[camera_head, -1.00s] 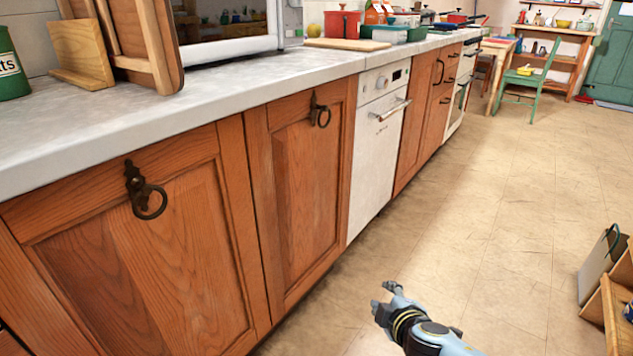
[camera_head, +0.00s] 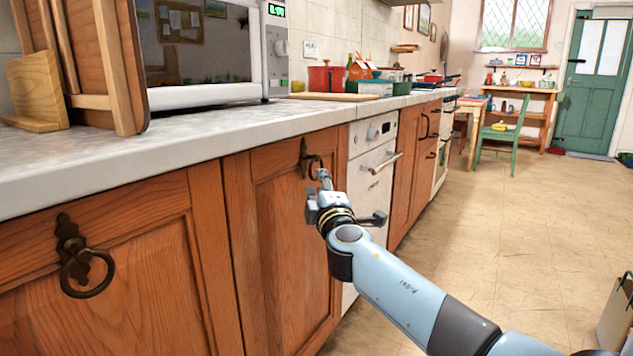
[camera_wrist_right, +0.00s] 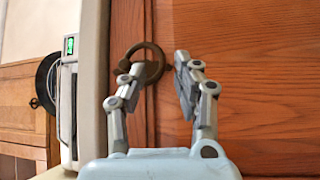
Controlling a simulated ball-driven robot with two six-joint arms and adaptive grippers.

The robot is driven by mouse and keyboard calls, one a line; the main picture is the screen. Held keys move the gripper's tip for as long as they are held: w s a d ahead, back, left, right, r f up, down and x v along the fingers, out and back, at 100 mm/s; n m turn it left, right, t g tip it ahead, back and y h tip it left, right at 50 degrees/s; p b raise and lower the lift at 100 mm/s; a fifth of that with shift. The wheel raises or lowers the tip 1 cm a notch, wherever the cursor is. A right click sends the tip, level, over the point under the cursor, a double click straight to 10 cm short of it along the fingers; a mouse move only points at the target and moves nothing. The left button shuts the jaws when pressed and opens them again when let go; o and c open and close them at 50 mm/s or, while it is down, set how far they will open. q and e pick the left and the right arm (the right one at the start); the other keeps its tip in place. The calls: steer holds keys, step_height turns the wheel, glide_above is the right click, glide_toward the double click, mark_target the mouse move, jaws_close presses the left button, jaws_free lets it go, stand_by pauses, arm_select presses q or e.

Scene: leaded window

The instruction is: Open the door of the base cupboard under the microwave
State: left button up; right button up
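The wooden cupboard door (camera_head: 285,240) under the microwave is shut. Its dark ring handle (camera_head: 314,166) hangs near the door's top. My right gripper (camera_head: 321,188) is at this handle, its front partly covering the ring. In the right wrist view, turned on its side, the two fingers of my right gripper (camera_wrist_right: 156,68) are apart. The ring (camera_wrist_right: 148,50) shows between and beyond the fingertips, nearer the left finger, which overlaps part of it. I cannot tell whether a finger touches it. My left gripper is not in view.
The microwave (camera_head: 200,50) stands on the pale worktop (camera_head: 130,150). A neighbouring door with another ring handle (camera_head: 86,268) is at the left. A white dishwasher (camera_head: 371,160) adjoins on the right. The tiled floor (camera_head: 500,235) is clear beyond my right arm.

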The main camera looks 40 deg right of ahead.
steer(key=shift+x, duration=1.45)
jaws_close()
